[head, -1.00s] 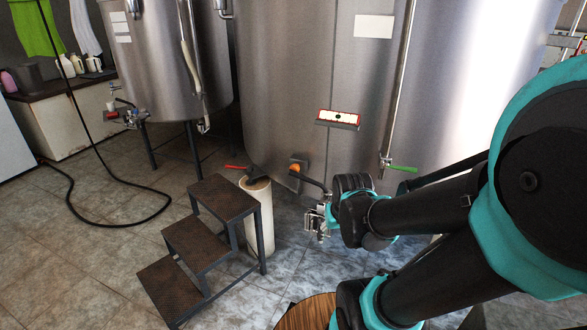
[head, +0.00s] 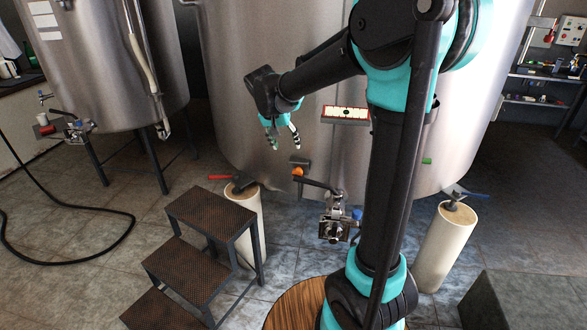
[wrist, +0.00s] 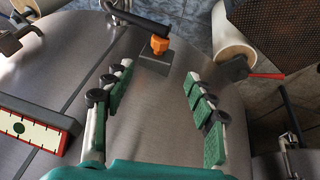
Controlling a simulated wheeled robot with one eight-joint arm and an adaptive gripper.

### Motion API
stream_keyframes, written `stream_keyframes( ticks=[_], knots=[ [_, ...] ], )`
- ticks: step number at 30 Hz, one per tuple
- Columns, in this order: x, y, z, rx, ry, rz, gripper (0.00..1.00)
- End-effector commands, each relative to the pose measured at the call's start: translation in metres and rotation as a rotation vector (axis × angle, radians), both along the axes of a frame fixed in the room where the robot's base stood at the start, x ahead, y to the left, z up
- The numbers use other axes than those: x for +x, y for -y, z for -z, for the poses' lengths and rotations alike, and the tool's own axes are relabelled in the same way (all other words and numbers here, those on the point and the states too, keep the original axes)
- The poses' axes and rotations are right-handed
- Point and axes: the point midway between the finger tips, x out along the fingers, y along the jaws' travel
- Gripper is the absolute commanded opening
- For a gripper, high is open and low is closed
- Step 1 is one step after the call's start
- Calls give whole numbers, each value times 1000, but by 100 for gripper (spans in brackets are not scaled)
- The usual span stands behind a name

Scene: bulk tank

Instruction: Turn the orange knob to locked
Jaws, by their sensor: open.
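The orange knob (head: 298,171) sits on a grey plate low on the front of the large steel tank (head: 250,100). In the wrist view the orange knob (wrist: 159,45) is at the top centre, beyond my fingertips, on its grey plate (wrist: 155,62). My gripper (head: 281,138) is open and empty, in front of the tank, above and a little left of the knob, apart from it. In the wrist view the two green-padded fingers of my gripper (wrist: 158,82) are spread wide. The knob's markings are too small to read.
A black handle (head: 318,184) sticks out right of the knob. A red-bordered panel (head: 345,113) is above it. A red-handled fitting on a pale post (head: 245,205) and dark steps (head: 210,208) stand at left. Another pale post (head: 445,240) is at right.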

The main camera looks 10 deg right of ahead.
Motion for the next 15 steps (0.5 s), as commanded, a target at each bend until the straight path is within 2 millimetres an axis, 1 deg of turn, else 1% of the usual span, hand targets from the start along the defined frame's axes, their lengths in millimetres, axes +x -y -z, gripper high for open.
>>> stream_keyframes(
  ticks=[5,15],
  knots=[
    [6,4,16,-1,0,1,56],
    [26,22,76,0,0,1,56]
  ],
)
